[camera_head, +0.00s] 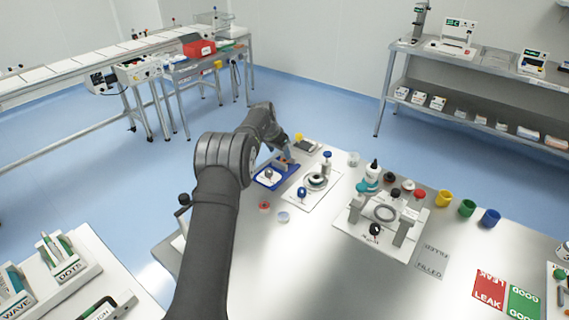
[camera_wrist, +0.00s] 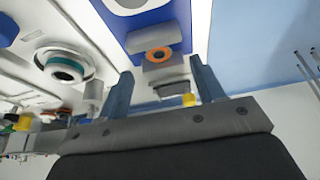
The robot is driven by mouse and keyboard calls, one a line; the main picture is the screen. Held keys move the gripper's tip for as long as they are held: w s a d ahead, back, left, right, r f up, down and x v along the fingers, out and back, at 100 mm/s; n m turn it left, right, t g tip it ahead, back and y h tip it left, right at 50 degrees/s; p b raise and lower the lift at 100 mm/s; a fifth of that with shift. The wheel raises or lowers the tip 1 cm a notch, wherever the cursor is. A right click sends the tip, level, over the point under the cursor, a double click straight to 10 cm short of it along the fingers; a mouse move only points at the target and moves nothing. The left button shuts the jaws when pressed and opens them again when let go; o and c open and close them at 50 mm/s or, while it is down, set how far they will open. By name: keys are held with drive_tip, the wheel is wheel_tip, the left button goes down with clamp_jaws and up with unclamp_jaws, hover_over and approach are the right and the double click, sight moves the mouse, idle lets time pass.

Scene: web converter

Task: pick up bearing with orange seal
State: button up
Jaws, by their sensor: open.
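The bearing with the orange seal (camera_wrist: 158,54) shows in the wrist view as an orange ring with a dark centre, set at a grey block on the blue tray (camera_wrist: 147,20). My gripper (camera_wrist: 163,86) is open, with one finger on each side of the view, and the bearing shows beyond the gap between them. I see no contact with it. In the head view my gripper (camera_head: 285,158) is over the far end of the blue tray (camera_head: 264,181), and a bit of orange shows there, partly hidden by the gripper.
A white fixture plate (camera_head: 308,197) with blue-knobbed posts stands just right of the tray. A larger fixture (camera_head: 352,235) and several coloured cups stand farther right. A small red ring (camera_head: 264,207) and a clear dish (camera_head: 283,216) lie in front. The table's front middle is clear.

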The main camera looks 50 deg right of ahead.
sight(285, 160)
drive_tip(key=shift+d+x, duration=0.2)
drive_tip(key=shift+x, duration=2.7)
drive_tip(key=shift+s+r, duration=0.1)
drive_tip(key=shift+s, duration=0.05)
drive_tip(key=c, duration=1.1)
